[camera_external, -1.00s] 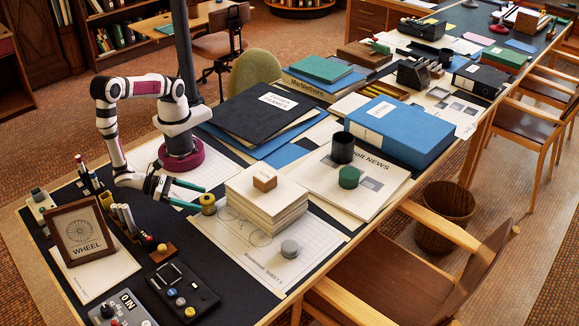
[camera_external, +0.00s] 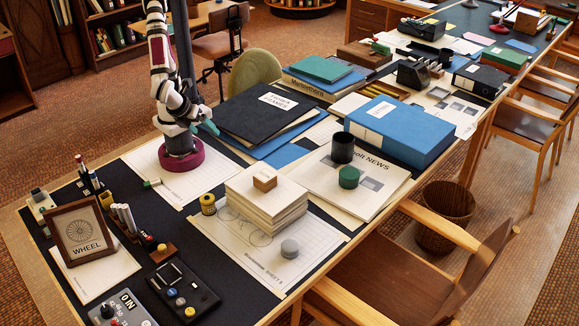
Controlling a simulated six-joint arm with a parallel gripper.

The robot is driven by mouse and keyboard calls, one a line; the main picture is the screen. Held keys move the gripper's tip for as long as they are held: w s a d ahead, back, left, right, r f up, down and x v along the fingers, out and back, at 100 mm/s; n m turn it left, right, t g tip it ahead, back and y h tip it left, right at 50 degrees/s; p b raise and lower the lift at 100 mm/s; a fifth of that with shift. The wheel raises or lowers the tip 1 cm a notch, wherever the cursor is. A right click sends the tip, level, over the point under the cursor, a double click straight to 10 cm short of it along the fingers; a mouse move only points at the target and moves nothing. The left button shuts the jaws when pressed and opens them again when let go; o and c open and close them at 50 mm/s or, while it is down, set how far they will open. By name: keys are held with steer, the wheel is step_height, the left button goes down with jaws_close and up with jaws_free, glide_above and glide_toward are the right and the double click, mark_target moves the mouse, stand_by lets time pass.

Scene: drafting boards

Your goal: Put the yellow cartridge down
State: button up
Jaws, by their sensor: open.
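The yellow cartridge (camera_external: 208,204) stands upright on the desk, at the left edge of the bicycle drawing sheet and just left of the paper stack. It has a dark band and nothing is holding it. My gripper (camera_external: 211,127) is raised close to my arm's column, well above and behind the cartridge. Its teal fingers are open and look empty, though they are small in this view.
A paper stack (camera_external: 266,203) with a small wooden block (camera_external: 264,182) on top stands right of the cartridge. A grey knob (camera_external: 289,248) lies on the drawing sheet. A wheel picture frame (camera_external: 82,233) and pen holder (camera_external: 123,222) stand at left. A small green item (camera_external: 152,183) lies by my base.

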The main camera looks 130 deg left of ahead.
steer(key=s+a+r+n+t+h, duration=0.1)
steer(key=s+a+r+n+h, duration=0.1)
steer(key=s+a+n+h, duration=0.2)
steer(key=s+n, duration=0.2)
steer(key=n, duration=0.1)
steer(key=shift+s+a+r+h, duration=0.15)
steer(key=shift+a+r+h, duration=0.1)
steer(key=shift+a+h, duration=0.1)
stand_by(0.5)
